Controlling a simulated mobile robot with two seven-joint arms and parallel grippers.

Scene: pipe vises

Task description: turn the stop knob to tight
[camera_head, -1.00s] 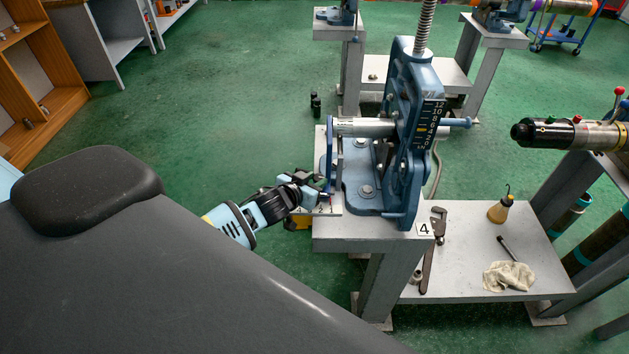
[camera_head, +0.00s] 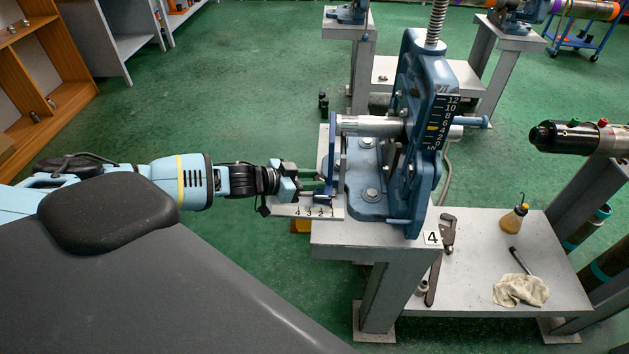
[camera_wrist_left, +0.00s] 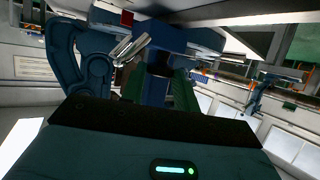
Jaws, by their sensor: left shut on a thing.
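The blue pipe vise (camera_head: 415,130) stands on a grey stand and holds a short silver pipe (camera_head: 368,126) level. A blue upright stop plate (camera_head: 333,150) is at the pipe's left end. Below it a pale scale bar (camera_head: 308,211) marked with numbers sticks out to the left. My left gripper (camera_head: 317,190) reaches in from the left, just above the bar, shut on the stop knob. The knob is mostly hidden by the fingers in the head view. In the left wrist view a dark blue part (camera_wrist_left: 155,88) shows between the green fingers. My right gripper is out of view.
The stand's lower shelf (camera_head: 480,275) carries a pipe wrench (camera_head: 440,258), an oil bottle (camera_head: 515,218) and a rag (camera_head: 521,290). A black and silver tool (camera_head: 575,137) juts in from the right. Green floor is clear left of the vise.

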